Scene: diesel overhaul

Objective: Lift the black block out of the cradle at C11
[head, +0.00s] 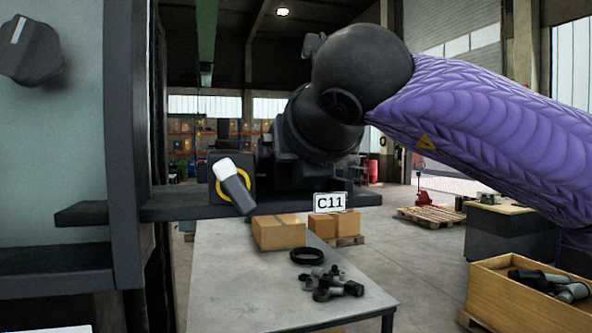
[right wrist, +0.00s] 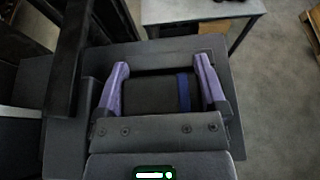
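The black block (right wrist: 150,94) with a blue band near its right end lies between the two purple fingers of my right gripper (right wrist: 162,85) in the right wrist view. No clear gap shows at either end, but I cannot tell whether the fingers press on it. The dark cradle (right wrist: 160,130) is around and under the block. In the head view my black right wrist hangs over the dark ledge above the C11 sign (head: 330,202) and hides the block and fingertips. My left gripper is not in view.
A rotary switch with a yellow ring and white-tipped handle (head: 232,185) sits left of the cradle. A grey cabinet (head: 60,150) stands at far left. Below is a grey table (head: 235,290) with a cardboard box (head: 278,232), a black ring (head: 307,256) and small dark parts. A wooden crate (head: 520,300) stands lower right.

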